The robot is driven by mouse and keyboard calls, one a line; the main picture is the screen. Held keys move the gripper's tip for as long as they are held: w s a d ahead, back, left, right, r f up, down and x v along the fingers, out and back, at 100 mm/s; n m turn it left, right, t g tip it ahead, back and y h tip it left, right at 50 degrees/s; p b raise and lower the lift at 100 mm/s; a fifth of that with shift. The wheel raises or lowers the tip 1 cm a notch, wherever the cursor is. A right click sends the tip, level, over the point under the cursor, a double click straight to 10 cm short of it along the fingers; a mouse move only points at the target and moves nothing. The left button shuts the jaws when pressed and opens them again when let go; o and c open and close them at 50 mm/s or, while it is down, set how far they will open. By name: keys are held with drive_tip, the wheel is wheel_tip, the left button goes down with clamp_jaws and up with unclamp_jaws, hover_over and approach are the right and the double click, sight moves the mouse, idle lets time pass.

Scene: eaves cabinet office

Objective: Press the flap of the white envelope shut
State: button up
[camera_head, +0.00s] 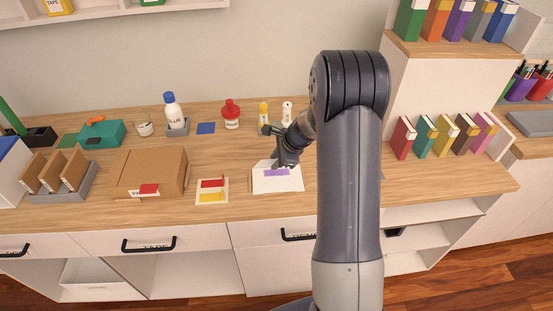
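The white envelope (290,184) lies on the wooden desk top, left of my upright arm, with a purple strip showing on it. Its upper part is pointed like a flap, and part of it is hidden behind my gripper. My gripper (283,164) points down over the upper middle of the envelope, just above the purple strip or touching there; I cannot tell which. The fingertips are small and dark, and whether they are open or shut does not show.
A cream card (203,199) with red and yellow pieces and a cardboard box (150,172) lie to the left. A red bottle (231,114), a yellow bottle (264,113) and a white bottle (287,111) stand behind. Colored books (427,140) stand at right.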

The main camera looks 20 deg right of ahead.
sight(277, 176)
clamp_jaws()
drive_tip(key=shift+f+b, duration=0.15)
drive_tip(key=shift+b, duration=0.45)
drive_tip(key=t+b, duration=0.1)
drive_tip(key=b, duration=0.2)
drive_tip(key=shift+s+f, duration=0.25)
drive_tip(key=shift+f, duration=0.05)
drive_tip(key=t+b, duration=0.1)
drive_tip(key=b, duration=0.5)
drive_tip(key=s+f+n+t+b, duration=0.1)
drive_tip(key=t+b, duration=0.1)
drive_tip(key=b, duration=0.5)
drive_tip(key=shift+s+a+h, duration=0.15)
drive_tip(key=shift+a+h, duration=0.05)
drive_tip(key=shift+h, duration=0.1)
drive_tip(key=t+b, duration=0.1)
drive_tip(key=b, duration=0.6)
drive_tip(key=shift+s+a+f+t, duration=0.1)
drive_tip(key=shift+s+f+t, duration=0.1)
drive_tip(key=shift+s+t, duration=0.15)
drive_tip(key=shift+n+t+b, duration=0.25)
drive_tip(key=shift+n+b, duration=0.05)
drive_tip(key=shift+b, duration=0.3)
drive_tip(key=shift+s+r+t+b, duration=0.1)
drive_tip(key=shift+r+t+b, duration=0.15)
drive_tip(key=shift+b, duration=1.15)
